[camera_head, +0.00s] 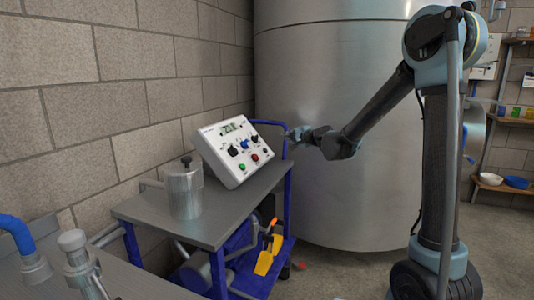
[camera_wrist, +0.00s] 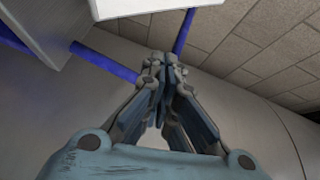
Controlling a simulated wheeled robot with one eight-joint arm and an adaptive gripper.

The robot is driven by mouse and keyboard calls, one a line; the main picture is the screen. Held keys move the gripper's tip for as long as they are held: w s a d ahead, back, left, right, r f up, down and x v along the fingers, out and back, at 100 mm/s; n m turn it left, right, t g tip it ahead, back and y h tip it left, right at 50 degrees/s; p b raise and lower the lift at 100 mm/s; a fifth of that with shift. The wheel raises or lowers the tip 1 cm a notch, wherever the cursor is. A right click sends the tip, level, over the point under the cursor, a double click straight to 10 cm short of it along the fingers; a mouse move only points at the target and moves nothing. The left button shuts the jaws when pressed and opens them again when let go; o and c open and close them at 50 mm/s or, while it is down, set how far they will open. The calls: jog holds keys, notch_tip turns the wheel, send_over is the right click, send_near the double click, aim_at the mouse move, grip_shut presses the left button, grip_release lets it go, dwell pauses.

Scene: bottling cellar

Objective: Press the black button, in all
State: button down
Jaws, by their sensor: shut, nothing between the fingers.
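A white sloped control box (camera_head: 222,170) stands on the grey cart top, with a small display (camera_head: 229,128) and several knobs and buttons on its face. A large black knob (camera_head: 232,151) sits at the left. Blue, green and red controls show near it, and other small dark ones at the right. Which dark one is the black button is too small to tell. My gripper (camera_head: 291,135) is shut and empty, to the right of the box and apart from it. In the wrist view my gripper (camera_wrist: 163,66) is shut below a white edge (camera_wrist: 150,7), seemingly the box; no controls show there.
A metal canister (camera_head: 184,193) stands on the cart top (camera_head: 215,228), left of the box. The cart's blue rail (camera_head: 287,175) rises near my gripper. A large steel tank (camera_head: 325,75) stands behind, and a block wall at the left. Grey floor is open at front right.

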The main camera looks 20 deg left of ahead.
aim_at(265, 150)
dwell(0.3)
jog(key=a+f, duration=0.5)
jog(key=a, duration=0.1)
jog(key=shift+w+a+f, duration=0.2)
jog(key=shift+a+f, duration=0.05)
jog(key=shift+f, duration=0.15)
dwell(0.5)
jog(key=shift+a, duration=0.1)
dwell(0.9)
jog(key=shift+a+f, duration=0.25)
jog(key=shift+a+f, duration=0.3)
jog(key=shift+a, duration=0.05)
dwell(1.1)
jog(key=shift+d+r, duration=0.1)
jog(key=shift+d, duration=0.05)
jog(key=shift+d+r, duration=0.5)
jog(key=shift+d, duration=0.05)
dwell(0.4)
